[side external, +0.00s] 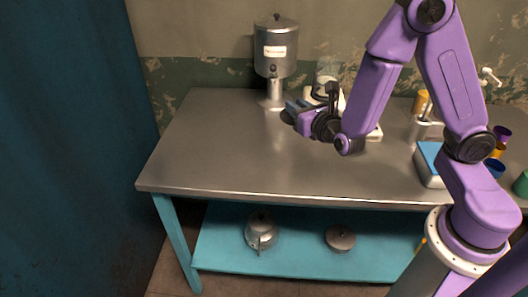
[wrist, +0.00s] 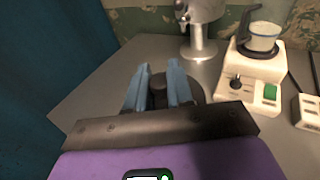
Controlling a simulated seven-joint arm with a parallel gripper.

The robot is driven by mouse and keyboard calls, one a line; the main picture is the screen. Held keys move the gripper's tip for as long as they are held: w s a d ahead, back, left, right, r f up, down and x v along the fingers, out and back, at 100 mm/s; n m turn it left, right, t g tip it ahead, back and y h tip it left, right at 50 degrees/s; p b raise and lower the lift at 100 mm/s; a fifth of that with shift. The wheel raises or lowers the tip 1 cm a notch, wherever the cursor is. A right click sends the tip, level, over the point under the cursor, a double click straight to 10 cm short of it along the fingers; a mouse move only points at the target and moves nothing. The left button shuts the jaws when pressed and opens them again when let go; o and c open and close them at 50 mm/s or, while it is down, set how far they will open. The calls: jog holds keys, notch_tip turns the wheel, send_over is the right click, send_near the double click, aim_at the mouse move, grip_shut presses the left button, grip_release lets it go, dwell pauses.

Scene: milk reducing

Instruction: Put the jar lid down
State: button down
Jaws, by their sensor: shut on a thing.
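My gripper (wrist: 158,72) has its two light blue fingers shut on the dark knob of the jar lid (wrist: 158,90). The lid's rim is mostly hidden behind the fingers and the gripper's front plate. In the side external view my gripper (side external: 296,109) is low over the back middle of the steel table, to the front right of the metal dispenser. The lid is hard to make out there, and I cannot tell whether it touches the table. A clear vessel with a dark handle (wrist: 263,36) stands on a white appliance to the right; it may be the jar.
The steel table (side external: 215,160) is clear at its left and front. The metal dispenser (side external: 276,50) stands behind my gripper. The white appliance (wrist: 255,68) is close on the right. A blue-topped box (side external: 430,165) and several cups are at the right end.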

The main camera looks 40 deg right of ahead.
aim_at(288, 117)
jog(key=a+f, duration=0.2)
jog(key=f, duration=0.1)
jog(key=shift+w+y, duration=0.3)
jog(key=shift+w, duration=0.1)
jog(key=shift+w+f, duration=0.2)
jog(key=shift+w, duration=0.05)
jog(key=w+f, duration=0.3)
jog(key=w, duration=0.1)
jog(key=w+a+f, duration=0.1)
jog(key=w+f, duration=0.2)
jog(key=w, duration=0.1)
jog(key=w+f, duration=0.3)
jog(key=w, duration=0.2)
jog(key=shift+w+a+f, duration=0.1)
jog(key=shift+a+f, duration=0.15)
jog(key=shift+a, duration=0.05)
jog(key=shift+w+f, duration=0.15)
jog(key=shift+f, duration=1.5)
jog(key=shift+f, duration=0.6)
jog(key=c, duration=1)
grip_release()
